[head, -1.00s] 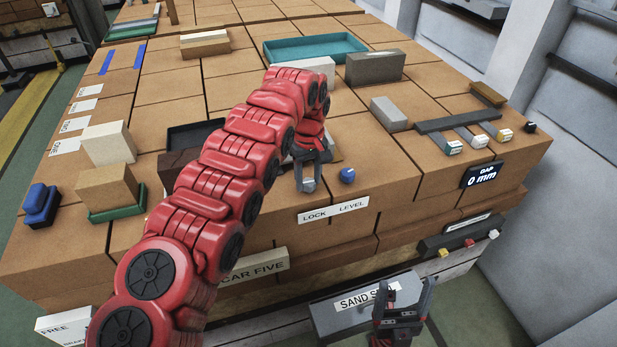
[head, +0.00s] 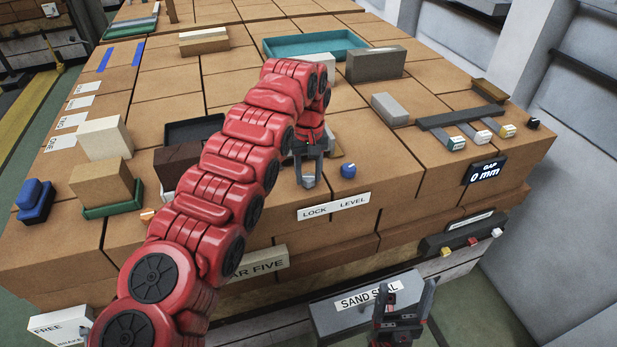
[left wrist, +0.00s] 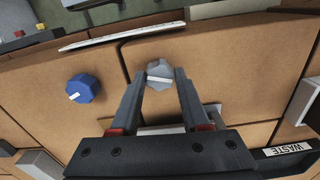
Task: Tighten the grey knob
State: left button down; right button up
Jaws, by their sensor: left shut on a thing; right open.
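The grey knob (left wrist: 159,74) is a small faceted knob with a white bar across its top, on the front edge of the brown brick surface. My left gripper (left wrist: 159,80) has its two fingers closed on opposite sides of the knob. In the head view my left gripper (head: 309,170) comes down on the knob, which shows only as a small grey part (head: 308,182) at the fingertips. It stands behind the word LOCK on a white label (head: 333,207). My right gripper (head: 403,310) is open and empty, low in front of the bricks.
A blue knob (head: 348,171) with a white mark stands close to the right of the grey knob, behind the word LEVEL. A grey block (head: 389,109) and several trays lie further back. A SAND SEAL box (head: 345,315) is near my right gripper.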

pick_arm(q)
jog(key=m, duration=0.3)
jog(key=shift+m+b, duration=0.35)
jog(key=shift+m, duration=0.05)
jog(key=m, duration=0.4)
jog(key=shift+r, duration=0.1)
jog(key=m, duration=0.5)
jog(key=m+p, duration=0.1)
jog(key=m, duration=1)
jog(key=shift+m+p, duration=0.35)
jog(key=shift+m, duration=0.05)
jog(key=m, duration=0.6)
jog(key=shift+m, duration=0.4)
